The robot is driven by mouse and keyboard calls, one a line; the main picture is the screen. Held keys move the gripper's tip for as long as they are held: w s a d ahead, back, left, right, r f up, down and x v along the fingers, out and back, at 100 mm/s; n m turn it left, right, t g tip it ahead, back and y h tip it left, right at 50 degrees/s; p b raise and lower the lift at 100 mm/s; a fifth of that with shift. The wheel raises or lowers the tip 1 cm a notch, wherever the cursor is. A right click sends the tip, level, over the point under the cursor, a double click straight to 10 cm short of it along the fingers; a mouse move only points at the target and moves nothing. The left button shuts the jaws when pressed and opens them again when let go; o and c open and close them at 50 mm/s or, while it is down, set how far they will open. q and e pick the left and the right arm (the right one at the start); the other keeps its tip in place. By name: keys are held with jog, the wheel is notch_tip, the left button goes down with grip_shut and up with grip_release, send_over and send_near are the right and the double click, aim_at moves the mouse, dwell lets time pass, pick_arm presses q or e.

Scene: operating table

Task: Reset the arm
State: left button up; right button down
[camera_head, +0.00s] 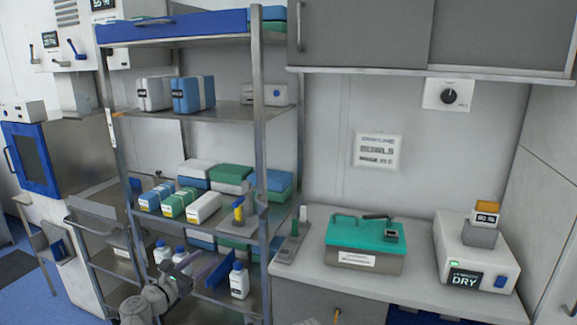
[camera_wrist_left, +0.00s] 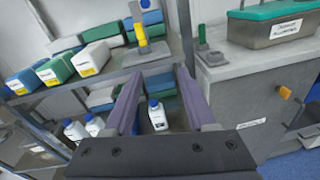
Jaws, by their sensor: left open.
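My left gripper (camera_head: 208,268) reaches in from the bottom left in front of the lower part of the metal shelf rack (camera_head: 258,150). In the left wrist view its two purple-grey fingers (camera_wrist_left: 160,100) are spread apart with nothing held. A white bottle with a blue cap (camera_wrist_left: 157,115) shows between and beyond the fingers, standing on the lower shelf. The same bottle (camera_head: 239,281) is right of the gripper in the head view. My right gripper is not in view.
More white bottles (camera_head: 162,252) stand left on the lower shelf. Boxes (camera_head: 203,207) and a yellow-handled tool (camera_head: 239,212) fill the shelf above. A counter (camera_head: 410,278) at right carries a teal-lidded container (camera_head: 365,240) and a white DRY device (camera_head: 475,255).

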pick_arm(q)
jog(key=s+d+f+m+g+p, duration=0.1)
jog(key=s+d+f+m+g, duration=0.25)
jog(key=d+m, duration=0.3)
jog(key=s+d+f+m+g+h+p, duration=0.1)
jog(key=s+d+f+m+g+p, duration=0.2)
jog(key=d+m, duration=0.35)
jog(key=s+d+f+m+g, duration=0.3)
jog(key=s+d+m+g, duration=0.15)
jog(key=d, duration=0.25)
jog(key=s+a+f+m+g+y+p, duration=0.2)
jog(key=s+m+y, duration=0.7)
jog(key=s+m, duration=0.5)
jog(key=f+m+g+p, duration=0.1)
jog(key=m+g+p, duration=0.1)
jog(key=g, duration=0.1)
jog(key=shift+a, duration=0.15)
